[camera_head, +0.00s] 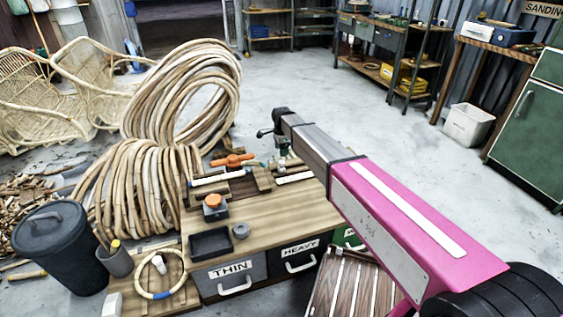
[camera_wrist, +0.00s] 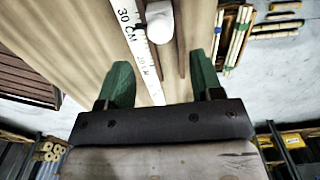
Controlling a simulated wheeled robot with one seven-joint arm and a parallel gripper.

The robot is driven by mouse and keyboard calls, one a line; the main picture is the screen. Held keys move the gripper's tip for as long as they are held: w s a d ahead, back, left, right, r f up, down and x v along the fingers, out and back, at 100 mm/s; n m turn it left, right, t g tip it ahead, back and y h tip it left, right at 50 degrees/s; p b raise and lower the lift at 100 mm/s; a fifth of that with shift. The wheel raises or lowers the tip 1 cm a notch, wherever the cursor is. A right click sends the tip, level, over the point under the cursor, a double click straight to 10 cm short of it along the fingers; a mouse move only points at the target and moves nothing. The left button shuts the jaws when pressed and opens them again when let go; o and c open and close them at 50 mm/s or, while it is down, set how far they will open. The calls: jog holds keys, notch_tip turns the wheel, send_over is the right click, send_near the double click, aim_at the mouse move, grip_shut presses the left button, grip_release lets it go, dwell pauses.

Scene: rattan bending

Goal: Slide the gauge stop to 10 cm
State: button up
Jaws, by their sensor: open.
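In the wrist view a white ruler strip (camera_wrist: 140,50) marked "30 CM" and "20 CM" runs along a wooden board. A white rounded knob (camera_wrist: 159,24), which looks like the gauge stop, sits beside the strip near the 30 mark, at the top edge. My gripper (camera_wrist: 161,80) is open, its green fingers spread either side of the strip and board, with nothing between them but the view of the board below. The knob lies beyond the fingertips. In the head view my gripper (camera_head: 283,156) hangs over the bench's back right corner, near a white strip (camera_head: 295,178).
The wooden bench (camera_head: 270,212) has drawers labelled THIN (camera_head: 230,270) and HEAVY (camera_head: 298,253). An orange-handled clamp (camera_head: 233,160), an orange-topped block (camera_head: 213,203) and a black tray (camera_head: 210,242) are on it. Large rattan coils (camera_head: 145,185) stand at left. The bench's front right is clear.

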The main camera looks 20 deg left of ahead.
aim_at(282, 161)
notch_tip(282, 161, down, 7)
jog(key=shift+f, duration=0.15)
dwell(0.4)
grip_shut()
jog(key=w+d, duration=0.4)
jog(key=d, duration=0.1)
jog(key=w+d, duration=0.4)
jog(key=d, duration=0.1)
jog(key=w+d, duration=0.5)
jog(key=shift+d, duration=0.2)
grip_release()
notch_tip(282, 161, up, 11)
